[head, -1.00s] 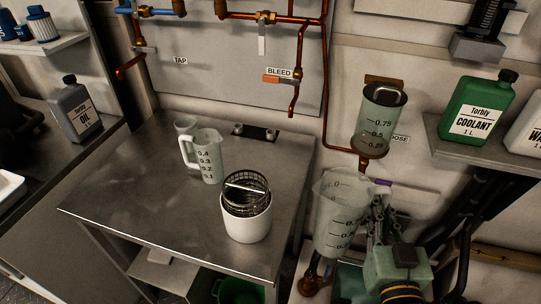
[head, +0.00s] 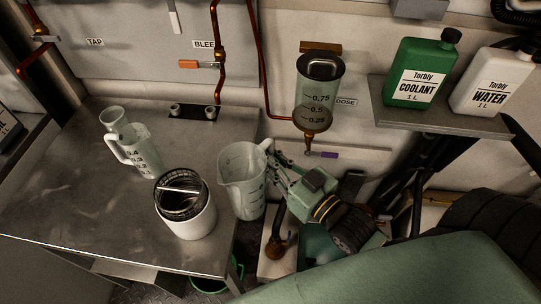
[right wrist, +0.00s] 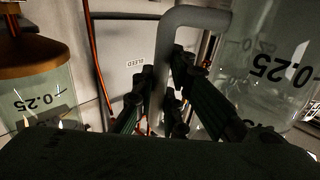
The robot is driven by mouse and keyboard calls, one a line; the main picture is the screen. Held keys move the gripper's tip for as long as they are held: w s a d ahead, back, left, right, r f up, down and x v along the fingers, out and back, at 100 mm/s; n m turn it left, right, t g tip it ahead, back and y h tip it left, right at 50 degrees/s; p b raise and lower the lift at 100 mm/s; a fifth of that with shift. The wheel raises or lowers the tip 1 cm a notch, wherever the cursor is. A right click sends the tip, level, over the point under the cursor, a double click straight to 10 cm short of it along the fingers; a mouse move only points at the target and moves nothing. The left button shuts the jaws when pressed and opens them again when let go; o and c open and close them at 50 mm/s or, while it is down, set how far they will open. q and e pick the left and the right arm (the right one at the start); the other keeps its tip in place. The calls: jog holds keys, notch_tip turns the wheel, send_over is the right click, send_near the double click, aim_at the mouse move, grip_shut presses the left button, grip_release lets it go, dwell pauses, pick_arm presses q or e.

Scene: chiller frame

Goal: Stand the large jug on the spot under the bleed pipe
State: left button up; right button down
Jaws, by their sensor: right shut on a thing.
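The large clear jug (head: 242,185) with a spout and handle is held upright by my right gripper (head: 273,157), in front of the table's right edge in the head view. In the right wrist view, my right gripper (right wrist: 168,95) is shut on the jug's grey handle (right wrist: 172,50), with the jug wall (right wrist: 262,45) at right. The bleed pipe (head: 219,85) is copper, with an orange-handled valve, and ends above the table's back edge. A dark plate with two round pieces (head: 193,112) lies below it; its marking is unclear. My left gripper is out of view.
On the metal table (head: 60,190) stand a small graduated jug (head: 140,150), a clear funnel-like piece (head: 113,117) and a white pot with a wire basket (head: 187,215). The dose vessel (head: 317,100) hangs behind. A shelf (head: 440,120) holds a coolant bottle (head: 420,72) and a water bottle (head: 492,82).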

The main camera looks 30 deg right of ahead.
jog(key=shift+d+r+p, duration=0.1)
jog(key=shift+r+p, duration=0.1)
jog(key=shift+p, duration=0.25)
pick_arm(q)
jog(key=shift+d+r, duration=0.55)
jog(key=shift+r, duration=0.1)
pick_arm(e)
jog(key=w, duration=1.5)
jog(key=shift+a, duration=0.4)
jog(key=shift+f, duration=0.1)
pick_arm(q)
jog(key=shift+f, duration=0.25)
pick_arm(e)
jog(key=shift+f, duration=0.4)
jog(key=c, duration=1.7)
grip_release()
jog(key=shift+s, duration=0.1)
